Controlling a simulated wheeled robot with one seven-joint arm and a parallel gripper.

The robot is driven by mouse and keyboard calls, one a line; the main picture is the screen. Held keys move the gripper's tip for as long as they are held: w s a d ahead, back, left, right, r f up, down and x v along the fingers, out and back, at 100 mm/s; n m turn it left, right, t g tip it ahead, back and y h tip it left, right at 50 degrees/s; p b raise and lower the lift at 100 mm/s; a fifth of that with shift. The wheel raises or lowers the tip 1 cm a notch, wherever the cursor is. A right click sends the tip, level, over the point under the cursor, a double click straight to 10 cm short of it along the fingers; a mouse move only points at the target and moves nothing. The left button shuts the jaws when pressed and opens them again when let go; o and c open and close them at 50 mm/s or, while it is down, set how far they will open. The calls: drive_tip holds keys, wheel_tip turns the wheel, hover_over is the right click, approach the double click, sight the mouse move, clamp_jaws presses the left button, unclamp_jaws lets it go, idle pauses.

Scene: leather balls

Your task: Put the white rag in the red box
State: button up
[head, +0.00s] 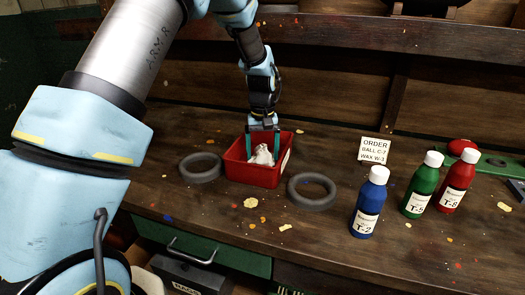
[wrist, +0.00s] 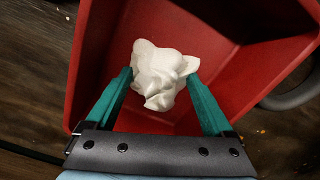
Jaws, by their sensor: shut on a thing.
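The white rag (head: 262,155) is a crumpled bundle between the teal fingers of my gripper (head: 263,146). The red box (head: 255,176) is an open-topped box on the wooden workbench, with a white label on its right side. My gripper points down into the box's opening, and the rag is inside the outline of the rim. In the wrist view the rag (wrist: 163,75) sits between the two fingertips of my gripper (wrist: 163,82), with the red walls of the box (wrist: 240,75) around it. I cannot tell whether the rag touches the box floor.
Grey rings lie left (head: 201,167) and right (head: 312,191) of the box. Blue (head: 368,205), green (head: 420,188) and red (head: 457,183) bottles stand at the right. An order card (head: 375,150) stands behind them. A red ball (head: 462,147) rests on a green holder (head: 497,163).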

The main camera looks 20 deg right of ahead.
sight(263, 146)
drive_tip(key=o, duration=1)
drive_tip(key=shift+f, duration=0.1)
drive_tip(key=shift+o, duration=0.2)
wheel_tip(263, 146, up, 12)
drive_tip(key=shift+r+b, duration=0.15)
drive_tip(key=shift+b, duration=0.95)
drive_tip(key=a+f+n, duration=0.2)
drive_tip(key=a, duration=2)
drive_tip(key=s+a+f+n+t, duration=0.1)
drive_tip(key=s+a+f, duration=0.2)
drive_tip(key=s+a, duration=0.7)
drive_tip(key=a, duration=0.4)
drive_tip(key=shift+f+t, duration=0.3)
